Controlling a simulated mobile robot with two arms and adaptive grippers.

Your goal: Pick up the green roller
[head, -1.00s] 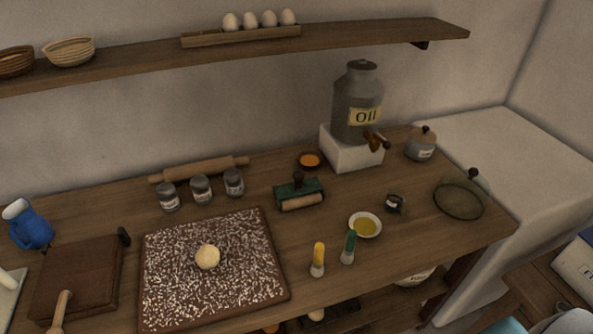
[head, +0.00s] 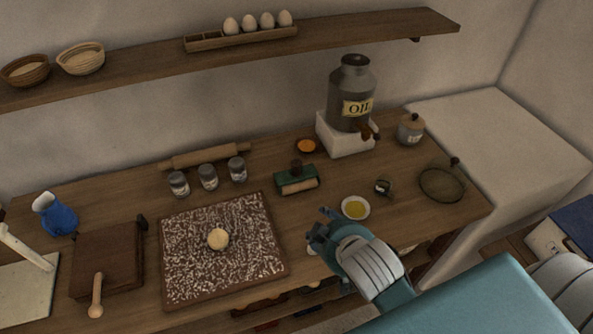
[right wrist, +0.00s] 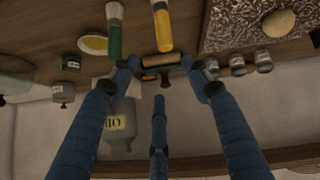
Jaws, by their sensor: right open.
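The green roller (head: 297,181) has a dark green frame and a pale wooden cylinder. It lies on the wooden table, left of the oil can's white block. In the right wrist view the roller (right wrist: 160,59) shows beyond my fingers, with its cylinder between the fingertips in the picture. My right gripper (head: 324,224) is open and empty, in front of the roller and apart from it in the head view. Its spread blue fingers (right wrist: 160,76) fill much of the right wrist view. My left gripper is not in view.
A saucer of oil (head: 355,208) is close to my right gripper. A green brush (right wrist: 115,32) and a yellow brush (right wrist: 161,26) show in the wrist view. The oil can (head: 351,94), jars (head: 208,178) and floured board (head: 190,283) surround the roller.

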